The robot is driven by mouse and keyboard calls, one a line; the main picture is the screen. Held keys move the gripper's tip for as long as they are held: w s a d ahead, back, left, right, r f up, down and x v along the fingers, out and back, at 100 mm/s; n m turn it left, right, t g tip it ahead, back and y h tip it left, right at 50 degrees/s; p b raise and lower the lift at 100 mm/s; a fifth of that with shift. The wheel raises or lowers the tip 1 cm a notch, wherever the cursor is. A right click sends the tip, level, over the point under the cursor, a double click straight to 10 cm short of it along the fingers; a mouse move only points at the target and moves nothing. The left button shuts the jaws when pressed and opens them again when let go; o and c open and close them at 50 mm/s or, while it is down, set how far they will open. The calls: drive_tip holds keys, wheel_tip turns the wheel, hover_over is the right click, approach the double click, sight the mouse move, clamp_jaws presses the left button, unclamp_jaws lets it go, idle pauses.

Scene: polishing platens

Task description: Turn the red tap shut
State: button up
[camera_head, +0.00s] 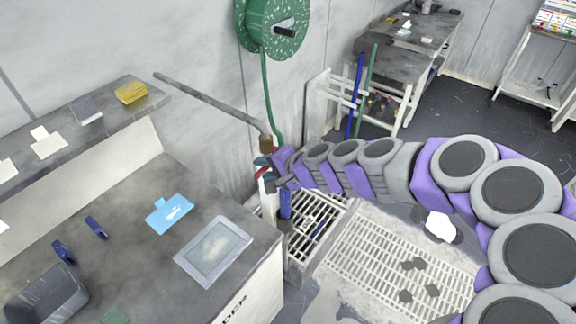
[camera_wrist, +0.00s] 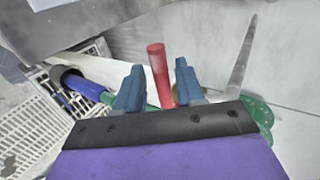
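The red tap handle (camera_wrist: 160,76) is a short round bar in the wrist view. It rises between the two blue fingers of my gripper (camera_wrist: 158,64). The fingers stand apart, with a narrow gap on each side of the handle, and I see no clear contact. In the head view my gripper (camera_head: 268,168) is at the white post beside the workbench corner. Only a small bit of the red handle (camera_head: 263,173) shows there. The tap's body is mostly hidden by my gripper and arm.
A brass-ended grey pipe (camera_head: 215,104) slants above the tap. A green hose (camera_head: 267,95) hangs from a reel (camera_head: 272,25). A blue-handled tool (camera_head: 285,205) stands just below my gripper. The workbench (camera_head: 140,255) is at left, and a floor grate (camera_head: 395,262) lies below my arm.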

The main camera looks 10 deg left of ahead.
drive_tip(key=p+v, duration=0.2)
drive_tip(key=v, duration=1.4)
drive_tip(key=shift+d+r+p, duration=0.2)
drive_tip(key=shift+p, duration=0.2)
drive_tip(key=shift+s, duration=0.1)
drive_tip(key=s+d+f+n+g+h, duration=0.2)
drive_tip(key=s+d+h, duration=0.3)
drive_tip(key=s+d, duration=0.5)
drive_tip(key=s+d+f+n+g+h, duration=0.2)
drive_tip(key=s+d+g+h, duration=0.2)
drive_tip(key=s+d, duration=0.6)
drive_tip(key=s+h, duration=0.1)
drive_tip(key=s, duration=0.6)
